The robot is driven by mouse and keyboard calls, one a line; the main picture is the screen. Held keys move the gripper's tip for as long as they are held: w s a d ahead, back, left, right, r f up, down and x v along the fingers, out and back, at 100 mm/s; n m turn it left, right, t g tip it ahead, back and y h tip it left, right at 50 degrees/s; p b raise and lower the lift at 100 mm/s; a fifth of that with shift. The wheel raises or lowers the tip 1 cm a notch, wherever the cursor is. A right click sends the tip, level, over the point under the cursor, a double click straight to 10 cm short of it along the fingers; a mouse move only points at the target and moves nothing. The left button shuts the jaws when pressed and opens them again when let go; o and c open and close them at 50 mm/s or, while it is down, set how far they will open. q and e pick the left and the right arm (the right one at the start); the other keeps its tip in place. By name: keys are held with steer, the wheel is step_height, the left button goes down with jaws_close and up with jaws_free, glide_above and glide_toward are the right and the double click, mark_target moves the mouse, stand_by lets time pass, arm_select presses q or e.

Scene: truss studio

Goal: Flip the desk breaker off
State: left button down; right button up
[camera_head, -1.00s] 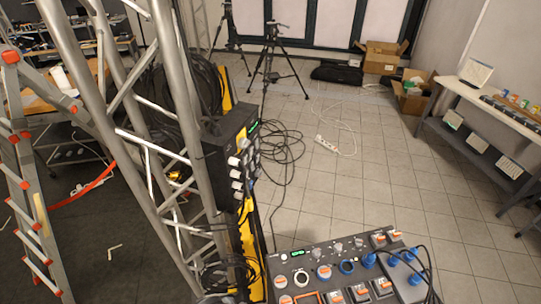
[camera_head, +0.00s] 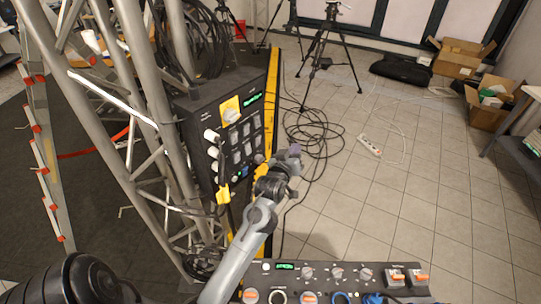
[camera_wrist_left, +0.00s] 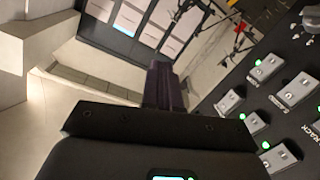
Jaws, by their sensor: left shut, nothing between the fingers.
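A black breaker box (camera_head: 232,125) is fixed to the truss, with a yellow-plated knob and rows of grey switches on its front. In the left wrist view its panel shows square grey switches (camera_wrist_left: 297,90) with lit green lamps. One label reads RACK; I cannot make out which switch is the desk breaker. My left gripper (camera_head: 289,154) is shut and empty, just right of the box's lower front, apparently apart from the switches. Its dark fingers (camera_wrist_left: 163,84) point up the middle of the left wrist view, left of the switches. My right gripper is not in view.
A control desk panel (camera_head: 320,271) with knobs and orange-framed switches stands at the bottom. A metal truss (camera_head: 110,105) and a ladder (camera_head: 40,160) are at left. Cables (camera_head: 318,135) and a power strip (camera_head: 369,145) lie on the tiled floor. Open floor is at right.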

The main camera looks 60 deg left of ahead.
arm_select(q)
steer(key=a+f+n+g+y+b, duration=0.1)
steer(key=a+n+g+y+b, duration=0.1)
steer(key=a+n+y+b, duration=0.7)
steer(key=n+g+y+b, duration=0.3)
steer(key=n+g+b, duration=0.8)
steer(key=n+g, duration=0.35)
glide_toward(260, 139)
steer(key=w+a, duration=0.2)
steer(key=a, duration=0.1)
steer(key=w+d+n+g+h+b, duration=0.2)
steer(key=d+n+g+b, duration=0.2)
steer(key=d, duration=0.5)
steer(key=shift+d+r+n+h+b, duration=0.3)
steer(key=shift+d+r+n+b, duration=0.15)
steer(key=shift+n+b, duration=0.55)
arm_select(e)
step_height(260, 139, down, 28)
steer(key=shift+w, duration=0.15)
arm_select(q)
steer(key=shift+a, duration=0.15)
steer(key=b+x, duration=0.2)
steer(key=x, duration=1.1)
steer(key=shift+a, duration=0.1)
steer(key=shift+a+m, duration=0.25)
steer(key=shift+a, duration=0.05)
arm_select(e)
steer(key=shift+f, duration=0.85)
arm_select(q)
steer(key=shift+r, duration=0.1)
